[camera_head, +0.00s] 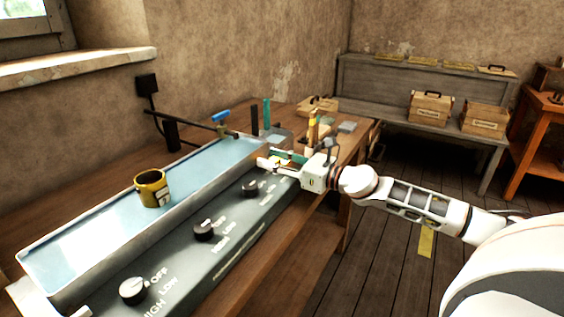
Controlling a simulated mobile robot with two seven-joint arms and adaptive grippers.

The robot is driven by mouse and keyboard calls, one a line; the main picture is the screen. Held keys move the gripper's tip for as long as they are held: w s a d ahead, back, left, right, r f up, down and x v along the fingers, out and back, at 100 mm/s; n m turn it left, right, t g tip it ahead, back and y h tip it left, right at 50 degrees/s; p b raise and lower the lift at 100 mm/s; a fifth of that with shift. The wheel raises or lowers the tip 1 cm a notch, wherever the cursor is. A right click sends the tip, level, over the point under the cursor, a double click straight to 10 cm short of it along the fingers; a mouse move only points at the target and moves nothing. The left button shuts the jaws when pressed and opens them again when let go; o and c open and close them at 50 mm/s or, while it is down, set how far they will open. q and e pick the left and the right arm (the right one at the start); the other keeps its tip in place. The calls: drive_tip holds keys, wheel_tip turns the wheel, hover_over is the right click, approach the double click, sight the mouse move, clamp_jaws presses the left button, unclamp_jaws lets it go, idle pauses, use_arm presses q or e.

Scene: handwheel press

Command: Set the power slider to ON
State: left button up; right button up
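A long dark control panel (176,266) runs along the front of the wooden bench. It carries black knobs with white lettering: a near knob (133,290), a middle knob (204,231) and a far knob (250,187). OFF, LOW and HIGH can be read by the near one. My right gripper (268,164) reaches in from the right over the panel's far end, beyond the far knob. Its fingers are small and partly merge with what lies behind, so their opening is unclear. I cannot make out the power slider or its setting. My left gripper does not show.
A pale blue glossy top (100,225) lies behind the panel, with a yellow mug (152,188) on it. Tools and small blocks stand at the bench's far end, close to my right gripper. Wooden boxes (430,107) sit on a grey bench at the back.

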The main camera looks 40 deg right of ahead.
drive_tip(key=shift+v, duration=5.95)
